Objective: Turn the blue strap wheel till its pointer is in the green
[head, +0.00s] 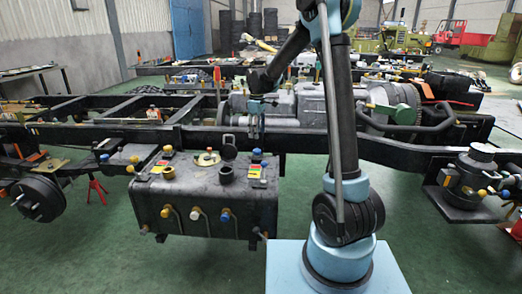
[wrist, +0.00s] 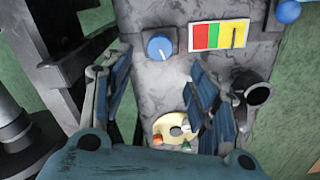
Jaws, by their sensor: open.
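The blue wheel (wrist: 160,46) sits on the grey tank top in the upper middle of the wrist view, with a small pale mark on its face. I cannot tell exactly where its pointer aims. A label (wrist: 218,37) with red, green and yellow bands lies just right of it. In the head view the wheel (head: 256,155) and label (head: 254,173) are at the tank's right end. My gripper (wrist: 158,62) is open and empty, its blue-padded fingers either side of the wheel's line of sight. In the head view my gripper (head: 256,130) hangs above the wheel, apart from it.
The tank (head: 195,195) also carries a yellow disc (wrist: 165,128), a black filler neck (wrist: 258,93) and a blue ball knob (wrist: 288,11). A dark chassis rail (head: 300,142) runs behind the tank. Green floor (head: 80,235) is clear in front.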

